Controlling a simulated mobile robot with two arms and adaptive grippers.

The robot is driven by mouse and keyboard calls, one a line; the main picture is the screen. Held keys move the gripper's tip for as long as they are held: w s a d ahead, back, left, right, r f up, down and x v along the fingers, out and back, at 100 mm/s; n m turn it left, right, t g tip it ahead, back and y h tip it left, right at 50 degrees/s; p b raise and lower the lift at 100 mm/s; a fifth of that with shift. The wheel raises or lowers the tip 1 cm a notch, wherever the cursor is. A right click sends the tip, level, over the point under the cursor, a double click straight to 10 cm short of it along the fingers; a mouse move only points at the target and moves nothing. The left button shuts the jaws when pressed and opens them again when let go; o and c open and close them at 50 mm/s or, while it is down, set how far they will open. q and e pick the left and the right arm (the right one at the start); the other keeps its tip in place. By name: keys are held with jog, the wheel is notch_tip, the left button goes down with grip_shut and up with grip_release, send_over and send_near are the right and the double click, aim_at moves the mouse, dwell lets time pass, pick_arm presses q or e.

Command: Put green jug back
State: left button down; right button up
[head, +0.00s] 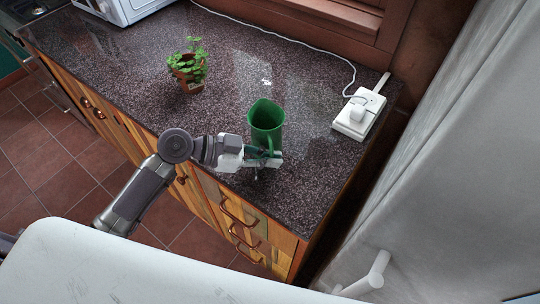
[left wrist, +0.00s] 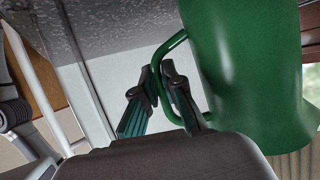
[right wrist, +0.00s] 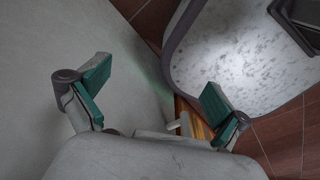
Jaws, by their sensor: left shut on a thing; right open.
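The green jug (head: 265,117) is over the front right part of the dark speckled countertop (head: 310,170) in the head view, its open top facing up. I cannot tell whether its base touches the counter. My left gripper (head: 276,159) is at the jug's near side. In the left wrist view the fingers (left wrist: 158,80) are shut on the handle of the green jug (left wrist: 245,75), and the jug's body fills the right side. My right gripper (right wrist: 153,92) is open and empty in the right wrist view, away from the jug; the head view does not show it.
A potted plant (head: 188,68) stands to the left of the jug. A white power strip (head: 358,116) with a plug and cable lies to the right. A white appliance (head: 118,8) sits at the back left. Wooden drawers (head: 238,222) with protruding handles are below the counter's front edge.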

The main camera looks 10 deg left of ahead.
pick_arm(q)
jog(key=shift+f, duration=0.1)
jog(key=c, duration=1.3)
grip_release()
jog(key=shift+r, duration=0.25)
jog(key=shift+b+v, duration=1.6)
jog(key=shift+v, duration=4.4)
jog(key=shift+f, duration=0.1)
